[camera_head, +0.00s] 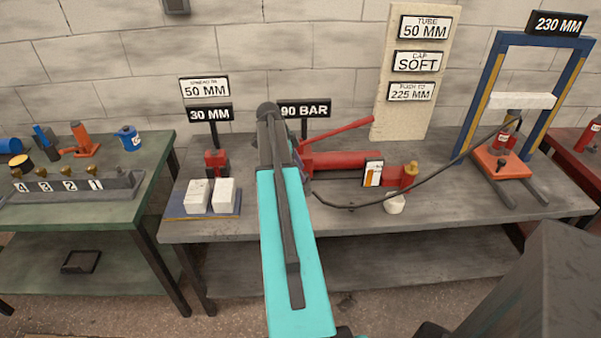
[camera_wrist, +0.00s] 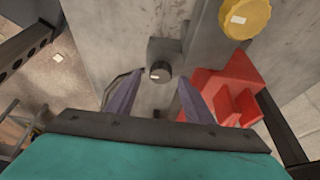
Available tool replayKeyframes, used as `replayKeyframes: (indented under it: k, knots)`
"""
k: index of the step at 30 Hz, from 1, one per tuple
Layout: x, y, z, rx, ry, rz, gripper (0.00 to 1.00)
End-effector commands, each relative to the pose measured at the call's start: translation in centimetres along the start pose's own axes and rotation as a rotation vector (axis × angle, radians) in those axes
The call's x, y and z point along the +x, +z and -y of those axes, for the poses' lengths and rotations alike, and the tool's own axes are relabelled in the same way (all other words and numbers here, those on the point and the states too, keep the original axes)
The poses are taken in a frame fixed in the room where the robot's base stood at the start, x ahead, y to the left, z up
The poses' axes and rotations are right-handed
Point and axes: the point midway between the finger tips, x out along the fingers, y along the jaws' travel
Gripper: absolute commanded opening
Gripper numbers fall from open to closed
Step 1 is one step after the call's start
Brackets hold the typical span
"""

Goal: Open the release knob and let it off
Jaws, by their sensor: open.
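A dark round knob (camera_wrist: 160,72) with a pale mark on its face shows in the wrist view, set on a dark block; I take it for the release knob. My gripper (camera_wrist: 159,84) is open, with one purple finger to each side of the knob in the picture. I cannot tell whether the fingertips reach around it or touch it. In the head view my teal arm covers the knob and most of the gripper. The red hand pump (camera_head: 338,160) lies on the grey bench with its lever (camera_head: 345,130) slanting up to the right; its red part shows in the wrist view (camera_wrist: 228,92).
A black hose (camera_head: 440,178) runs from the pump to the blue and yellow press frame (camera_head: 481,90). A yellow cap (camera_wrist: 247,17) is close by in the wrist view. Two white blocks (camera_head: 211,195) stand left of my arm. The grey bench (camera_head: 465,205) has clear room in front.

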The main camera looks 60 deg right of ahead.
Motion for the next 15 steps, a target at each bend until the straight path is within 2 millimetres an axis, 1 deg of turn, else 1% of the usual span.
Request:
replayKeyframes:
  k: [6,15]
  knots:
    - [1.4,0.0,0.0,0.000,0.000,0.000,0.48]
    - [1.7,-0.1,0.0,0.001,0.000,0.000,0.48]
